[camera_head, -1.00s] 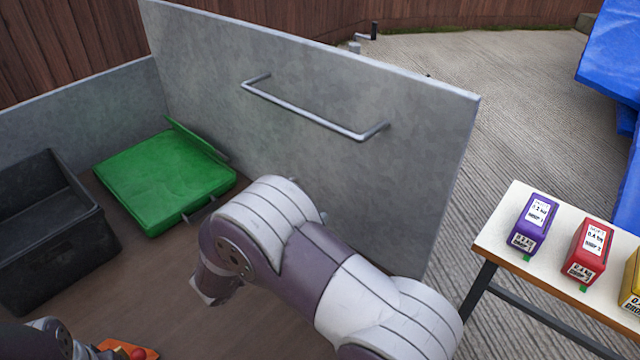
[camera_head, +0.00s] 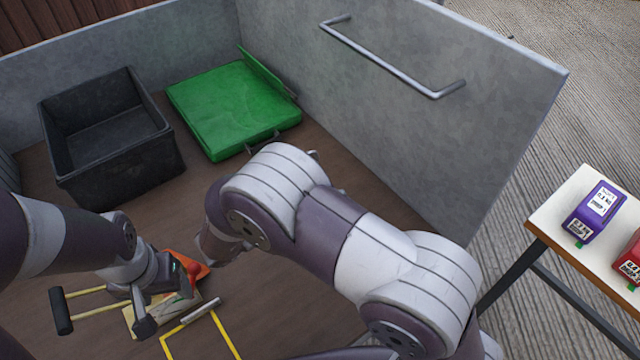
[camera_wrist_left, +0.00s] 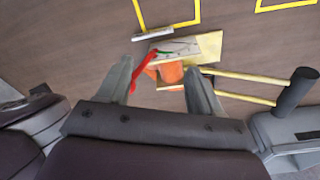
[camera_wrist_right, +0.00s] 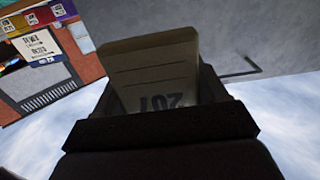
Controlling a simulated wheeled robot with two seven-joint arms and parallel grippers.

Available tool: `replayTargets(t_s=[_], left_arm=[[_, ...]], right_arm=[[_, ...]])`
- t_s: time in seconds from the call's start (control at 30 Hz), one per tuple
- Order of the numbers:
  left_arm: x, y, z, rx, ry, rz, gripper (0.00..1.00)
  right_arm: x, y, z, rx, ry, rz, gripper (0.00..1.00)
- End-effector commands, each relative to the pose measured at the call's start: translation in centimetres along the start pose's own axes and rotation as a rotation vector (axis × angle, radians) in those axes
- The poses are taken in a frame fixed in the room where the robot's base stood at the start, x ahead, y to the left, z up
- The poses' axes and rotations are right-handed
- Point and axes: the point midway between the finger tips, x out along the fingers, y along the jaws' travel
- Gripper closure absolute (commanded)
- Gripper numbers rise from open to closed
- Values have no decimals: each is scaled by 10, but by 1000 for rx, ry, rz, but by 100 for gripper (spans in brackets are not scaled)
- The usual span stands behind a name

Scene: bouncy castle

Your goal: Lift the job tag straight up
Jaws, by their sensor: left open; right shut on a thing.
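The job tag (camera_wrist_right: 155,75) is a tan card with ruled lines and "207" reading upside down in the right wrist view. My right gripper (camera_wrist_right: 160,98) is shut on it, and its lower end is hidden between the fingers. My left gripper (camera_head: 166,302) is open low over the bed floor. In the left wrist view its fingers (camera_wrist_left: 160,84) stand apart above an orange piece (camera_wrist_left: 170,75) and a red strip (camera_wrist_left: 143,72); contact is unclear.
A pale board (camera_head: 140,318) and a black-gripped handle with yellow rods (camera_head: 62,310) lie near the left gripper. A black crate (camera_head: 120,165) and a green folded pad (camera_head: 225,105) stand behind. The grey side wall (camera_head: 400,120) carries a rail. Purple box (camera_head: 595,212) on the table outside.

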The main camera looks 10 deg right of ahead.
Motion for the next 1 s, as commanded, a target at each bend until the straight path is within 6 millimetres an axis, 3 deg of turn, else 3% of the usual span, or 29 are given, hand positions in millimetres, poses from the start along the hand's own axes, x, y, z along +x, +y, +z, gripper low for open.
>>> replayTargets(t_s=[1.0], left_arm=[[-88,0,-10,0,0,0,35]], right_arm=[[0,0,-88,0,0,0,57]])
